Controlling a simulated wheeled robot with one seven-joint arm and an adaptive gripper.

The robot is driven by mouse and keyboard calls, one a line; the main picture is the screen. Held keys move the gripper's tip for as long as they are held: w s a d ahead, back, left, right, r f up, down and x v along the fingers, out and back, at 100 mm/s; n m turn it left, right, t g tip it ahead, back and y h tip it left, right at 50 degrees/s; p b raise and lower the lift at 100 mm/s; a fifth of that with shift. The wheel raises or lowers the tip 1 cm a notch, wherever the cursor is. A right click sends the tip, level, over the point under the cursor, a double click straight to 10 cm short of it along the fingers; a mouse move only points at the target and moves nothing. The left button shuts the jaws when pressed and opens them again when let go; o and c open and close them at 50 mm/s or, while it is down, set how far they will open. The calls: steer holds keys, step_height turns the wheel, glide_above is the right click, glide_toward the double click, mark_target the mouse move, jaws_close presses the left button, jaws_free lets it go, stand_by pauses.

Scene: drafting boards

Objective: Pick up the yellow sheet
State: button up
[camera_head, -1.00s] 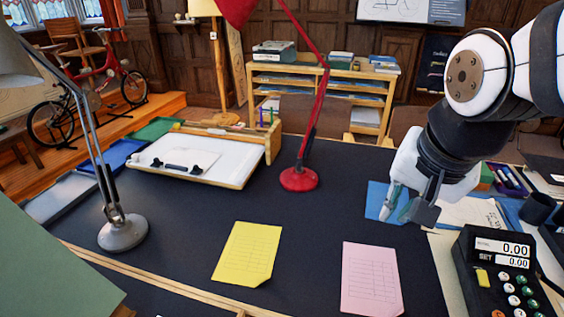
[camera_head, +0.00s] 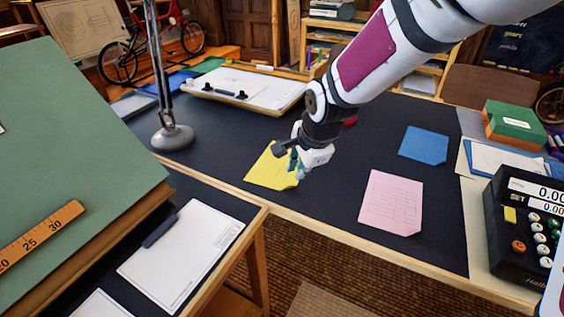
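The yellow sheet (camera_head: 264,172) lies on the dark table top near its front edge, left of the pink sheet. My gripper (camera_head: 292,168) is over the right part of the yellow sheet and hides some of it. The fingers point down toward the sheet. I cannot tell whether they touch it, or whether they are open or closed. The sheet looks flat on the table.
A pink sheet (camera_head: 391,202) and a blue sheet (camera_head: 424,145) lie to the right. A grey lamp base (camera_head: 173,137) stands to the left. A black calculator (camera_head: 520,225) is at the right. A green drafting board (camera_head: 70,150) and a clipboard (camera_head: 182,252) are at the front left.

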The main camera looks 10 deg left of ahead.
mark_target(292, 185)
steer(key=b+x, duration=0.2)
steer(key=x, duration=0.7)
steer(key=shift+w+f, duration=0.15)
steer(key=shift+w, duration=0.05)
jaws_close()
